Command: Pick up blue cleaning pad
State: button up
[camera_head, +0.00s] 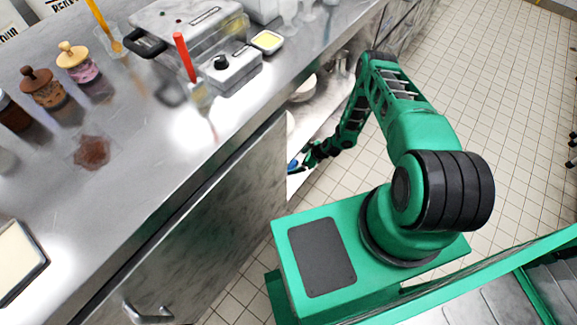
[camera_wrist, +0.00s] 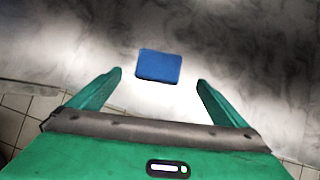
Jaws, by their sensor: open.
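The blue cleaning pad (camera_wrist: 158,66) shows in the wrist view as a small blue block on a pale, brightly lit surface. It lies ahead of my gripper (camera_wrist: 160,80), between the lines of its two green fingers and apart from both. The fingers are spread and nothing is between their tips. In the head view my gripper (camera_head: 303,164) reaches low into the open space under the counter. A small bit of the blue pad (camera_head: 292,164) shows just left of the fingertips; the rest of it is hidden there.
The steel counter (camera_head: 130,190) overhangs the space on the left, with a closed cabinet front (camera_head: 215,200) below it. White dishes (camera_head: 304,88) stand on the lower shelf (camera_head: 318,125) farther back.

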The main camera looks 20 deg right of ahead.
aim_at(291, 165)
jog(key=shift+x, duration=1.45)
jog(key=shift+a+x, duration=0.2)
jog(key=shift+x, duration=2)
jog(key=shift+r, duration=0.1)
jog(key=c, duration=1.1)
